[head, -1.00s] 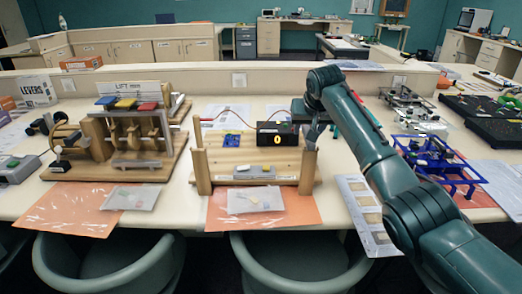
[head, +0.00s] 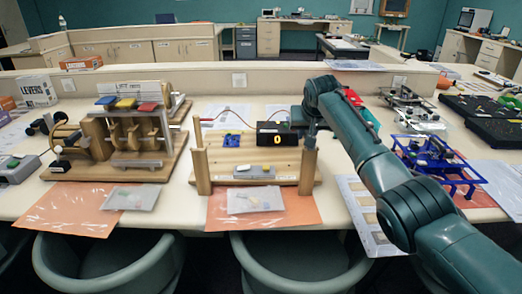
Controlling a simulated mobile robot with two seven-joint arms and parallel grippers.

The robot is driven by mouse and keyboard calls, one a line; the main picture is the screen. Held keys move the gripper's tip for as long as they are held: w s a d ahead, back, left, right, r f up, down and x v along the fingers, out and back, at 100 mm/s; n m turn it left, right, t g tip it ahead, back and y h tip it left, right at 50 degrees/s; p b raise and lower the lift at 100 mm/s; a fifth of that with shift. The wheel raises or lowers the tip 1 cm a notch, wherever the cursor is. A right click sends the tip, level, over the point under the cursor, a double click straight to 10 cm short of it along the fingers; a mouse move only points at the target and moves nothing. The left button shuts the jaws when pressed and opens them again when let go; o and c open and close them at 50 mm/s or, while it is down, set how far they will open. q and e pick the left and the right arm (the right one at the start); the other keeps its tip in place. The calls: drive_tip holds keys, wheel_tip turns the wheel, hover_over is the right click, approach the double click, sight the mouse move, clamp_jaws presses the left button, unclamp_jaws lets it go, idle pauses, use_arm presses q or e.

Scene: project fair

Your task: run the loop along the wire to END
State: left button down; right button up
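The wire game stands on a wooden base (head: 225,172) at the middle of the table. It has a left wooden post (head: 202,170), a right wooden post (head: 308,168) and a black counter box (head: 274,134) showing a yellow 0. A thin reddish wire (head: 240,110) arches from near the left post toward the box. My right gripper (head: 310,134) is at the top of the right post, pointing down. Its fingers are small and dark, so their opening and any loop in them cannot be made out. My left gripper is out of view.
A wooden cam device (head: 125,170) stands to the left and a blue frame (head: 432,158) to the right. A low partition (head: 200,80) runs behind.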

drive_tip(key=shift+c, duration=1.4)
drive_tip(key=o, duration=0.9)
drive_tip(key=shift+o, duration=0.4)
wheel_tip(320, 180, up, 3)
drive_tip(key=p, duration=0.3)
drive_tip(key=shift+r+p, duration=1)
drive_tip(key=shift+r, duration=1.5)
